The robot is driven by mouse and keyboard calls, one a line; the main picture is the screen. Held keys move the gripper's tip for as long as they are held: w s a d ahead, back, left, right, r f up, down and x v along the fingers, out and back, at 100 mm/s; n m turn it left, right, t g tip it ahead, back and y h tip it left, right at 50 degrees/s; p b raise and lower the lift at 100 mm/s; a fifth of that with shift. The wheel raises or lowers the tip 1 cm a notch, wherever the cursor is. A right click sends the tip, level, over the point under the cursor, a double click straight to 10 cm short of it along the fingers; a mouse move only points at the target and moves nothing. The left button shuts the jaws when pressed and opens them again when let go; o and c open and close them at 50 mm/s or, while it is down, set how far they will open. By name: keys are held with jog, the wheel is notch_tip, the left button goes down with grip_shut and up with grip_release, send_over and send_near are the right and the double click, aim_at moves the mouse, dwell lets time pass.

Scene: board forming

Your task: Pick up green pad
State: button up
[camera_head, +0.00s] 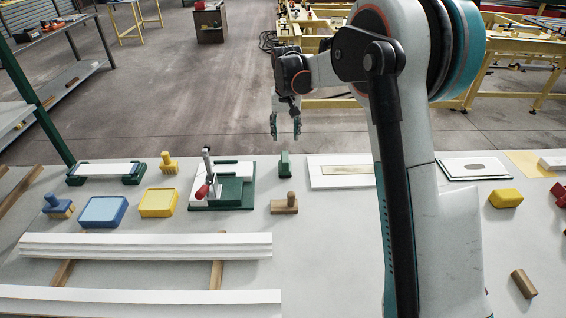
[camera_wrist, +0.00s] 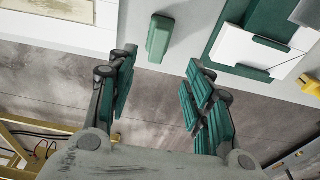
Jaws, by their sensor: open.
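The green pad (camera_head: 285,164) is a small dark green block standing near the far edge of the white table, right of a green and white fixture. In the wrist view the green pad (camera_wrist: 160,38) lies beyond my fingertips, slightly left of the middle of the gap. My gripper (camera_head: 286,138) hangs just past the table's far edge, beyond the pad. It also shows in the wrist view (camera_wrist: 160,68), with its two fingers spread wide and nothing between them.
The green and white fixture (camera_head: 236,192) with a red-handled clamp stands left of the pad. A wooden-handled tool (camera_head: 284,204) lies in front of it. A white board (camera_head: 330,172) lies to the right. Blue (camera_head: 104,212) and yellow (camera_head: 158,203) trays sit farther left.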

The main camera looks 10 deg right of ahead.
aim_at(285, 157)
jog(key=f, duration=0.3)
jog(key=w+f+b, duration=0.1)
jog(key=f, duration=0.2)
jog(key=w+f, duration=0.1)
jog(key=f, duration=0.2)
jog(key=shift+f+b, duration=0.2)
jog(key=shift+b, duration=0.15)
jog(key=shift+w+d+f+b, duration=0.15)
jog(key=shift+f+b, duration=0.15)
jog(key=shift+f, duration=0.6)
jog(key=shift+w+f+b, duration=0.1)
jog(key=shift+f+b, duration=0.2)
jog(key=shift+f, duration=0.6)
jog(key=shift+w+d+f+b, duration=0.15)
jog(key=shift+f+b, duration=0.15)
jog(key=shift+f, duration=0.6)
jog(key=shift+r, duration=0.1)
grip_shut()
